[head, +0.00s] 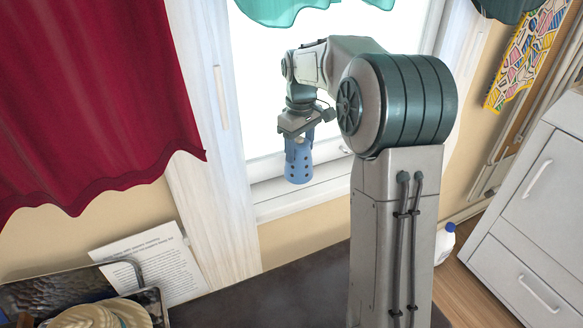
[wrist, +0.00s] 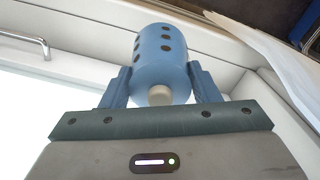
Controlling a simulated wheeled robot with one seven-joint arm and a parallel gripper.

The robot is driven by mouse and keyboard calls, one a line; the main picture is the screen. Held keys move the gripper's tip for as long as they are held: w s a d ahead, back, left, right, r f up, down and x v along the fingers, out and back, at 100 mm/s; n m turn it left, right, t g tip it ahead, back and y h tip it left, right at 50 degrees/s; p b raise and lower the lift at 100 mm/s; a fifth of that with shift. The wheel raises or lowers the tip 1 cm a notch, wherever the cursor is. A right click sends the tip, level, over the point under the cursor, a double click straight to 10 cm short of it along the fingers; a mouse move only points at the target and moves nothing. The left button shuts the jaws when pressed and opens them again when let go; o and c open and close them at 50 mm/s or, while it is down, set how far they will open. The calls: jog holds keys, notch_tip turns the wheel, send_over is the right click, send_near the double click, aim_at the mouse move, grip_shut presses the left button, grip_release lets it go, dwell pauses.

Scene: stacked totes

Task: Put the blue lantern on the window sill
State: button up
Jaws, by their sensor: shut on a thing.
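The blue lantern (head: 298,165) is a small upright cylinder with dark round holes. It is at the window, its lower end at the white window sill (head: 317,185); I cannot tell whether it touches the sill. My gripper (head: 298,141) is above it, pointing down, and shut on its upper part. In the wrist view the lantern (wrist: 161,60) sits between the two blue-grey fingers of my gripper (wrist: 160,88), with a pale round knob at its near end.
A red curtain (head: 95,90) hangs left of the window. A printed sheet (head: 155,262) and a dark tray (head: 75,290) lie at lower left. The dark surface (head: 280,292) below the window is mostly clear. White drawers (head: 535,205) stand at right.

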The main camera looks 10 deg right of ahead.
aim_at(288, 164)
jog(key=a+f, duration=0.1)
jog(key=a, duration=0.1)
jog(key=shift+w+a+f, duration=0.35)
jog(key=shift+a, duration=0.05)
jog(key=shift+f+b, duration=0.8)
jog(key=shift+f, duration=1.15)
jog(key=shift+f, duration=0.1)
jog(key=o, duration=1.6)
jog(key=shift+c, duration=0.2)
